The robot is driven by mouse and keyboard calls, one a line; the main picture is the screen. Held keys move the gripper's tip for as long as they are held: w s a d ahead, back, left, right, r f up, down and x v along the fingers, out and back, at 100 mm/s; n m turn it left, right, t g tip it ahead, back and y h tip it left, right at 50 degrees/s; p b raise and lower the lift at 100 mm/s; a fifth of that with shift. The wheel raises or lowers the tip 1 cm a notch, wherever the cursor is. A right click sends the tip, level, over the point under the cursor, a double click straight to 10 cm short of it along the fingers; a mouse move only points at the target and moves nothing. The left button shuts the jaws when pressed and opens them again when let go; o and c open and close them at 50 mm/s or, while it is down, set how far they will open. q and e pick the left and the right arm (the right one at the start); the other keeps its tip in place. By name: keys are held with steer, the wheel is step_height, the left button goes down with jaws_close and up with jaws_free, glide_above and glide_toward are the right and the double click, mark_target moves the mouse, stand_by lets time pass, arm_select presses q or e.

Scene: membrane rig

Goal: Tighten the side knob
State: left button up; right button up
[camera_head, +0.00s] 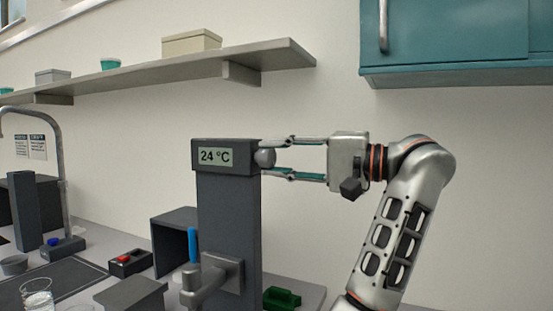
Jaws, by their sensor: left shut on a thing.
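The side knob (264,158) is a grey round knob on the right side of the dark head of a column (228,215), level with a display (216,157) that reads 24 °C. My left gripper (268,158) reaches it from the right, with one finger along its top and one along its bottom. It is shut on the knob, and the fingertips partly cover it. My right gripper is not in view.
A shelf (200,69) runs along the wall above the column, and a teal cabinet (450,45) hangs at the upper right. A tap (60,165), a red-button box (127,262), a glass (37,294) and a green object (282,298) stand on the counter.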

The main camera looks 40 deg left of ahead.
arm_select(q)
steer(key=m, duration=0.2)
steer(key=shift+m, duration=0.9)
steer(key=o, duration=1.1)
